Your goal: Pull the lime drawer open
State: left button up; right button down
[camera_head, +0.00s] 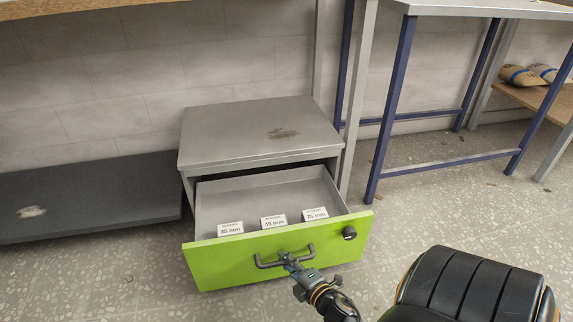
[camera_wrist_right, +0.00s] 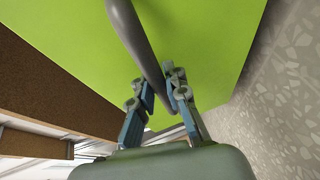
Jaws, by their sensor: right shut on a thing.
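The lime drawer (camera_head: 330,262) stands pulled out from a grey metal cabinet (camera_head: 235,133) on the floor, and its inside shows. Its lime front also fills much of the right wrist view (camera_wrist_right: 205,45). A dark bar handle (camera_head: 268,264) is on the front, with a round black knob or lock at the upper right. My right gripper (camera_head: 289,260) is shut on the handle, and in the right wrist view its two fingers (camera_wrist_right: 158,92) are on either side of the dark bar (camera_wrist_right: 135,38). My left gripper is not in view.
Several white labelled cards, one reading 45 mm (camera_head: 273,221), stand inside the drawer behind its front. A dark low platform (camera_head: 95,195) is to the left. A blue-legged table (camera_head: 392,95) stands to the right. Speckled floor in front is clear apart from my arm.

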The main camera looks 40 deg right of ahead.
jog(key=c, duration=1.3)
grip_release()
jog(key=shift+c, duration=0.2)
jog(key=v, duration=1.2)
jog(key=shift+r, duration=0.15)
